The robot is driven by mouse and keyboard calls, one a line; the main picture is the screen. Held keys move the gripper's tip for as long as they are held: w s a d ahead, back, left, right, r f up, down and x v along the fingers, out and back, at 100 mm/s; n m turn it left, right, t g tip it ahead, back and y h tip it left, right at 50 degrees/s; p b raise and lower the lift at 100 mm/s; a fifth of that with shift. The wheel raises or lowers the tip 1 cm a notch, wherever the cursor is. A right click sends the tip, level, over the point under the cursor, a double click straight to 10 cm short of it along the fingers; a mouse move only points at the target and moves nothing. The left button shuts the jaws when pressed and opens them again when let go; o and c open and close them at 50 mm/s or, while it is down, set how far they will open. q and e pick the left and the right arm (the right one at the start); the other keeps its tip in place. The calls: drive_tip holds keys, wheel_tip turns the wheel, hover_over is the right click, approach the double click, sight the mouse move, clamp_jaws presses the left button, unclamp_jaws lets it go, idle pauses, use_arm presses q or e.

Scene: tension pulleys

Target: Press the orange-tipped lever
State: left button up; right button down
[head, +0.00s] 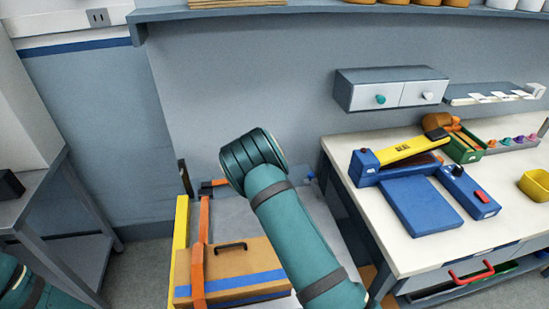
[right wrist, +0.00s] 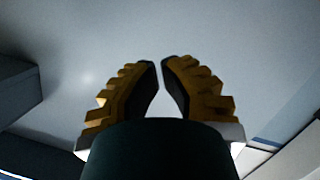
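I cannot single out an orange-tipped lever with certainty. A short orange piece with a dark end (head: 212,184) shows just left of my right arm, partly hidden by it. On the bench, a yellow arm with a black end (head: 412,149) sits on a blue device, near an orange-brown rounded piece (head: 441,122). My right gripper (right wrist: 161,62) shows in the right wrist view, its ridged yellow fingers nearly together at the tips with nothing between them. It is hidden in the head view. My left gripper is out of view; only part of the left arm shows at bottom left.
A cardboard box (head: 228,268) with orange and blue straps lies below my right arm, beside a yellow bar (head: 181,240). The white workbench (head: 360,235) stands at right, with a blue plate (head: 420,207) and yellow bin (head: 536,185). A drawer unit (head: 391,91) hangs above.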

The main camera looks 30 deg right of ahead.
drive_tip(key=b+x, duration=0.1)
drive_tip(key=x, duration=0.8)
drive_tip(key=shift+w+d+f, duration=0.1)
drive_tip(key=shift+w+f, duration=0.1)
drive_tip(key=shift+w, duration=0.05)
drive_tip(key=f, duration=0.1)
drive_tip(key=d+f, duration=0.1)
drive_tip(key=shift+d+f+b, duration=0.25)
drive_tip(key=shift+f+b, duration=0.1)
drive_tip(key=shift+b, duration=0.05)
drive_tip(key=shift+d+f, duration=0.2)
drive_tip(key=shift+f, duration=0.15)
drive_tip(key=shift+d+f, duration=0.15)
drive_tip(key=shift+f, duration=0.05)
